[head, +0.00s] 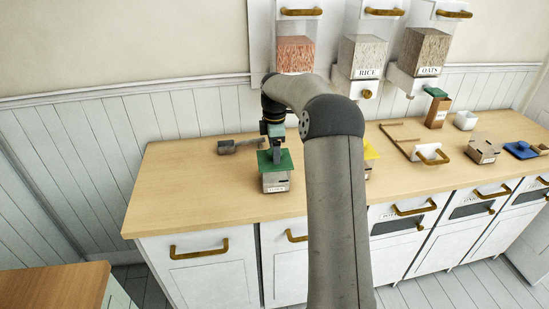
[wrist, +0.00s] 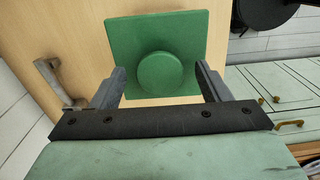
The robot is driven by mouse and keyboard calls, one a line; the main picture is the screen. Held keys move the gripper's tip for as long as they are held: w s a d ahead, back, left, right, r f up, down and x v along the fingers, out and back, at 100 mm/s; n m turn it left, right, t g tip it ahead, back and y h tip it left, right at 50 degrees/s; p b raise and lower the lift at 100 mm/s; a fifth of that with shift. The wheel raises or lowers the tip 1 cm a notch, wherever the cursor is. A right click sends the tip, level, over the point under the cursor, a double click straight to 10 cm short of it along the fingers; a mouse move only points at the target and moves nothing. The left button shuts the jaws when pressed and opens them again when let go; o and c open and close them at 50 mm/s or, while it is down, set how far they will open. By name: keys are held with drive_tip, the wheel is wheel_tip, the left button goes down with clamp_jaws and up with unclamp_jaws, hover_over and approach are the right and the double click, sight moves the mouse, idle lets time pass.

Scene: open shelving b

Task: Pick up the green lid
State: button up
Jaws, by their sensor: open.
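The green lid (head: 284,158) is square and sits on top of a grey labelled canister (head: 276,183) near the front edge of the wooden counter. In the wrist view the lid (wrist: 125,32) shows from above, with a round green knob (wrist: 167,76) in its middle. My gripper (head: 275,148) points down over the lid. In the wrist view my gripper (wrist: 161,72) is open, with one finger on each side of the knob and a gap on both sides. I cannot tell how far down the fingertips reach beside the knob.
A grey tool-like object (head: 240,146) lies left of the canister. A yellow item (head: 370,151) is partly hidden behind my arm. A brown box with a green top (head: 437,108), a white cup (head: 465,120) and a blue item (head: 520,149) stand farther right. Bins hang above.

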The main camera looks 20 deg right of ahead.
drive_tip(key=shift+f, duration=0.2)
drive_tip(key=c, duration=1.1)
